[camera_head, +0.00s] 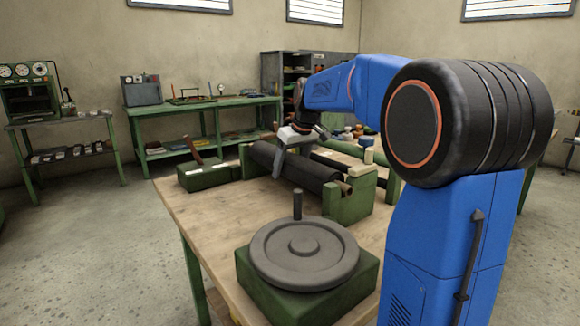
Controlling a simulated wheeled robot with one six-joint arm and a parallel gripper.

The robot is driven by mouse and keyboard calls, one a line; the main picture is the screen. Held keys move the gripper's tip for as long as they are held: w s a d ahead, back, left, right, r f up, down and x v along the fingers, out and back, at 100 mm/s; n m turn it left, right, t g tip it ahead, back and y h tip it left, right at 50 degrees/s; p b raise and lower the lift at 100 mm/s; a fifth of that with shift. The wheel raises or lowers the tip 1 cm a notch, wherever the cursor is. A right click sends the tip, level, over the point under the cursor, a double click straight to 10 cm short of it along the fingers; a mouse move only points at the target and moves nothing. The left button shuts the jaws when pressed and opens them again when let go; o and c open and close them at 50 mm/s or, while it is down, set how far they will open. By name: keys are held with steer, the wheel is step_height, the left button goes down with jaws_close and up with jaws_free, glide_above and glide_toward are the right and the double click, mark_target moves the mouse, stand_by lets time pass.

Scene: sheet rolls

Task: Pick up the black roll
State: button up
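A long black roll (312,174) lies across green cradle blocks on the wooden table, with its near right end resting by a green block. A brown core end shows there. My gripper (279,170) hangs from my blue arm at the roll's left-middle part, with a grey finger in front of the roll's near side.
A dark handwheel (304,252) with an upright handle sits on a green block at the table's front. A green box (208,176) stands left of the roll. Small items lie behind. The table's left front (205,220) is bare.

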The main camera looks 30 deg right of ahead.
steer(key=shift+r, duration=0.2)
step_height(320, 180, up, 28)
stand_by(0.9)
